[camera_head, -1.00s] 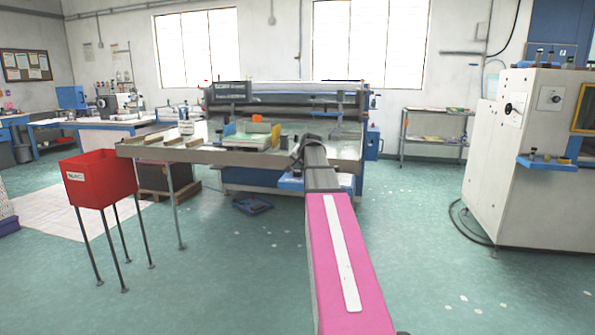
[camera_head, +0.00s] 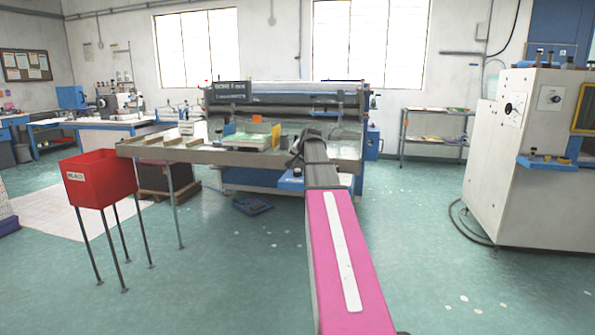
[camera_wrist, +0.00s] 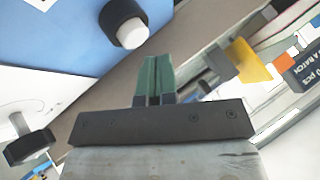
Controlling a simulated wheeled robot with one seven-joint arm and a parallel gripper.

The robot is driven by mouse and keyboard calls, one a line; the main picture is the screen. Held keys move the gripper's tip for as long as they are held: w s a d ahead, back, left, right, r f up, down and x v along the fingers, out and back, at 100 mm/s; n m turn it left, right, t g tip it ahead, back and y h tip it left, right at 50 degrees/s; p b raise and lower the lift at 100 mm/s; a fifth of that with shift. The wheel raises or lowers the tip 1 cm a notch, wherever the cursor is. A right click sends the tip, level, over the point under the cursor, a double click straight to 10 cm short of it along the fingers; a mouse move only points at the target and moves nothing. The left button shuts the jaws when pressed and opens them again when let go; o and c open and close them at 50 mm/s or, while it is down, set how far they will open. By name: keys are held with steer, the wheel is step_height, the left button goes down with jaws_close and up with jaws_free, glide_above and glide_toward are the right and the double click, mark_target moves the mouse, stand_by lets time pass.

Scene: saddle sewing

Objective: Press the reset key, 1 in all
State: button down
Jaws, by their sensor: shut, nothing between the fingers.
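In the wrist view a white round button in a black collar (camera_wrist: 130,34) stands on a blue panel (camera_wrist: 60,40). I cannot read which one is the reset key. My gripper (camera_wrist: 156,60) has its green fingers together, empty; their tips appear just below and right of the upper button, apart from it in the picture. In the head view my arm (camera_head: 340,250) reaches to the machine (camera_head: 285,115), and the fingers are hidden.
A yellow block (camera_wrist: 250,62) and a dark batch label (camera_wrist: 300,75) lie right of the fingers. In the head view a long grey table (camera_head: 255,158) fronts the machine. A red bin on legs (camera_head: 98,180) stands left. A white cabinet (camera_head: 525,150) stands right, with open floor between.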

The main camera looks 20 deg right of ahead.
mark_target(299, 169)
steer(key=shift+r, duration=2.5)
steer(key=shift+s, duration=0.15)
